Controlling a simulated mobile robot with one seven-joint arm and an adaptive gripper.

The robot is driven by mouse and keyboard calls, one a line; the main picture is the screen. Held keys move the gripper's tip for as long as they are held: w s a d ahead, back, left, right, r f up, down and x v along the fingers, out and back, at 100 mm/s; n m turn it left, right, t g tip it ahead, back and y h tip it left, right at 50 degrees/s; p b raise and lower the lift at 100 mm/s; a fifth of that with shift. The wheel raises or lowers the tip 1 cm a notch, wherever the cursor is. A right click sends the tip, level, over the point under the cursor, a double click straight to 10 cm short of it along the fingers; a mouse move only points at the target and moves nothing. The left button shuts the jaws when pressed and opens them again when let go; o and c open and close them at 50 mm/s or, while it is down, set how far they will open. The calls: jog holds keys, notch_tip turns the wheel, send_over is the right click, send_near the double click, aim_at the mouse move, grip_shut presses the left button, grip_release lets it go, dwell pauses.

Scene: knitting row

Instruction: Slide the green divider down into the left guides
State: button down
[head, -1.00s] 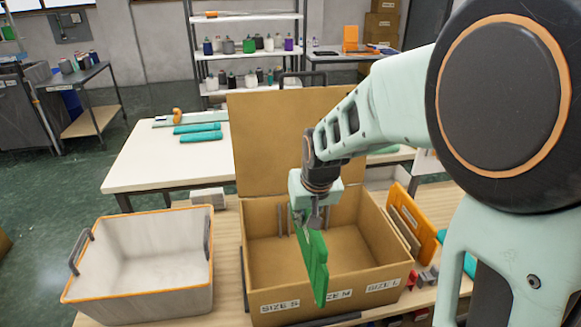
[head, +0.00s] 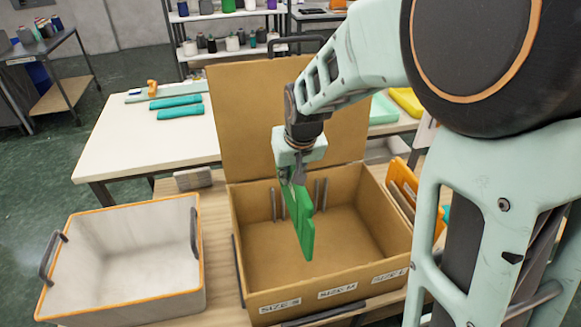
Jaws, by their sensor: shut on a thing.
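The green divider (head: 302,218) is a thin upright panel, seen nearly edge-on in the head view. My gripper (head: 297,176) is shut on its top edge and holds it over the cardboard box (head: 256,248). The box is open, with its lid flap standing up at the back and labels SIZE S, SIZE M and SIZE L on its front. The left guides (head: 278,205) are grey vertical strips on the back inner wall, just behind and left of the divider. Another pair, the right guides (head: 320,194), stands to the right. Whether the divider touches the box cannot be told.
A white bin (head: 70,215) with an orange rim stands left of the box on the wooden table. Orange and grey panels (head: 402,184) lean at the box's right side. A white table (head: 115,155) with teal rolled pieces is behind.

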aim_at(295, 222)
jog(key=shift+f+b, duration=4)
jog(key=shift+f, duration=2.2)
notch_tip(295, 222, down, 11)
jog(key=b, duration=0.9)
jog(key=c, duration=1.8)
grip_release()
jog(key=v, duration=1.2)
